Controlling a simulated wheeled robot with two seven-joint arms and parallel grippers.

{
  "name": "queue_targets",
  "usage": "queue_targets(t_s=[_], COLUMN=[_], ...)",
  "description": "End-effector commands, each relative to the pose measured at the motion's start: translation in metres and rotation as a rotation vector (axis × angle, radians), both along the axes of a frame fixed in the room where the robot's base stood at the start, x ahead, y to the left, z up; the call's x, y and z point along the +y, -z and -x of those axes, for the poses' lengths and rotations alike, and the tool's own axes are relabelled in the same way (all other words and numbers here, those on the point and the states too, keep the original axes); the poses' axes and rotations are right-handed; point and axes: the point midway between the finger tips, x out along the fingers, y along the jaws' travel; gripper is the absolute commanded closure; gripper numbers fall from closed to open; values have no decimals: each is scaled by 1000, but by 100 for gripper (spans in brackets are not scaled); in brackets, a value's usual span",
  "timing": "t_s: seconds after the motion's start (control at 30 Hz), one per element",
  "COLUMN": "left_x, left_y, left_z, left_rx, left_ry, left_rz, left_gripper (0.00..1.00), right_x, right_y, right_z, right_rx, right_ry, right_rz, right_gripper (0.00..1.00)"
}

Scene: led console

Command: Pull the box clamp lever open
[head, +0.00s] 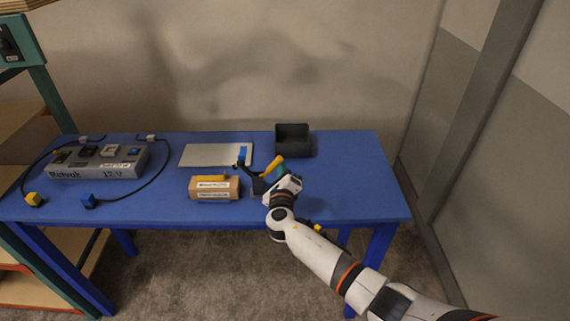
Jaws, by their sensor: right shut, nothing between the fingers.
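A brown box (226,190) with a white label lies near the front middle of the blue table, with a yellow piece (212,178) along its top. Just right of it, a yellow lever handle (271,165) slants up to the right from dark parts of what looks like the clamp. My right gripper (265,184) is low over the table beside this handle, right of the box. It is shut with nothing held. Its fingers blend with the dark clamp parts, so I cannot tell whether they touch. My left gripper is out of view.
A light flat plate (208,155) lies at the back middle. A dark open bin (292,140) stands behind the handle. The table's right end is clear.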

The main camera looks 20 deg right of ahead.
Motion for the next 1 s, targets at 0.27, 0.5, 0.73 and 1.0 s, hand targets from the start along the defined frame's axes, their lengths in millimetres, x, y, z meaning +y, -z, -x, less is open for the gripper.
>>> queue_targets(t_s=[0.27, 0.5, 0.73, 1.0], left_x=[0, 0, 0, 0], left_y=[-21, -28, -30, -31], left_z=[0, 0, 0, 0], left_rx=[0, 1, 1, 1], left_ry=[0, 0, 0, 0], left_rz=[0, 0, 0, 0], left_gripper=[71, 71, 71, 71], right_x=[13, 21, 25, 26], right_y=[-15, -20, -21, -21], right_z=[-4, -6, -7, -7], right_rx=[-1, -2, -2, -1], right_ry=[-2, -1, -2, -1], right_rz=[-3, -4, -5, -5], right_gripper=[100, 100, 100, 100])
